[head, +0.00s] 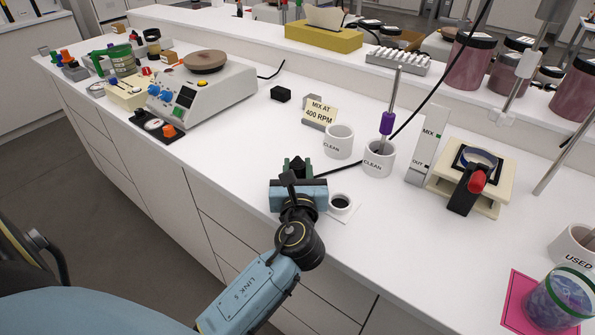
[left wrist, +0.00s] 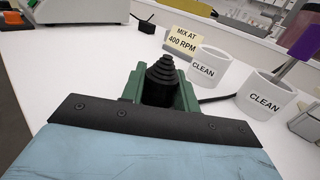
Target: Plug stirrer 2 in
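My left gripper (head: 297,168) is low over the bench's front part, with green fingers. In the left wrist view the fingers (left wrist: 162,92) close on both sides of a black ribbed plug (left wrist: 162,72). The plug's front end is hidden. A grey stirrer with a round plate (head: 205,62) and blue knobs stands at the back left, a dark cord behind it. No number is readable on it. A small black block (head: 280,93) stands apart beyond the gripper. My right gripper is out of view.
A "MIX AT 400 RPM" sign (head: 319,110) and two "CLEAN" mugs (head: 338,142) (head: 379,158) stand right of the gripper. A cream stand (head: 464,180) is further right. Bench between stirrer and gripper is clear.

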